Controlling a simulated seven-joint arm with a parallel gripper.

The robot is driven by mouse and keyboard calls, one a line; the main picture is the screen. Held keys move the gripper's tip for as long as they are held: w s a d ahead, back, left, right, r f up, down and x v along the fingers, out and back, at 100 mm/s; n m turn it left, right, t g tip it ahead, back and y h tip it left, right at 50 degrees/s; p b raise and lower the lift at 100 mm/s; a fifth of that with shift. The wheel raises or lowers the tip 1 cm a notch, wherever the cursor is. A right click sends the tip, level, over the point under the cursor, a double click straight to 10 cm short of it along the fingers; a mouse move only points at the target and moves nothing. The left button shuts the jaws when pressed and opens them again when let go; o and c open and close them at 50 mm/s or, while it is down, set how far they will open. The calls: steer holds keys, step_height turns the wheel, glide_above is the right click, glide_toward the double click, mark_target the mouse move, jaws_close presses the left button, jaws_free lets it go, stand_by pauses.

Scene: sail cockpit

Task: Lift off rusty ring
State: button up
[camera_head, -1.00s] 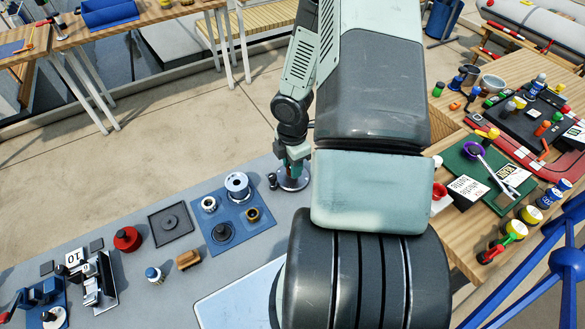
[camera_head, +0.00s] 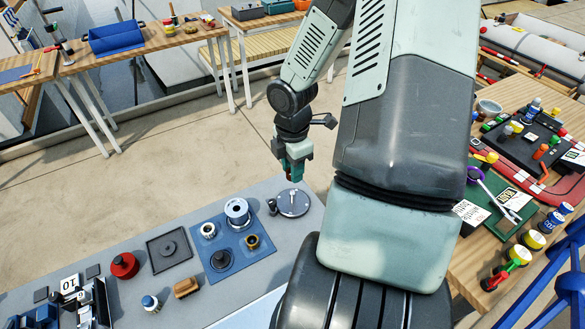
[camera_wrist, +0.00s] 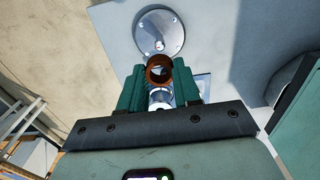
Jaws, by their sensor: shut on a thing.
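The rusty ring (camera_wrist: 159,69) is a brown, open ring held between the fingertips in the wrist view. My gripper (camera_wrist: 160,84) is shut on it, with a green finger on each side. In the head view my gripper (camera_head: 293,174) hangs above the round metal plate (camera_head: 293,203), clear of it. The ring is too small to make out well there. The plate also shows in the wrist view (camera_wrist: 147,40), beyond the ring, with a small bright pin near its middle.
Left of the plate, a blue mat (camera_head: 225,268) bears a silver spool (camera_head: 238,212), a small silver ring (camera_head: 208,230), a brass ring (camera_head: 252,242) and a dark round part (camera_head: 221,260). A dark square tray (camera_head: 158,270) and a red round part (camera_head: 124,265) stand farther left.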

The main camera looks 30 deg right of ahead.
steer(key=shift+r, duration=2.4)
steer(key=shift+s+f, duration=0.1)
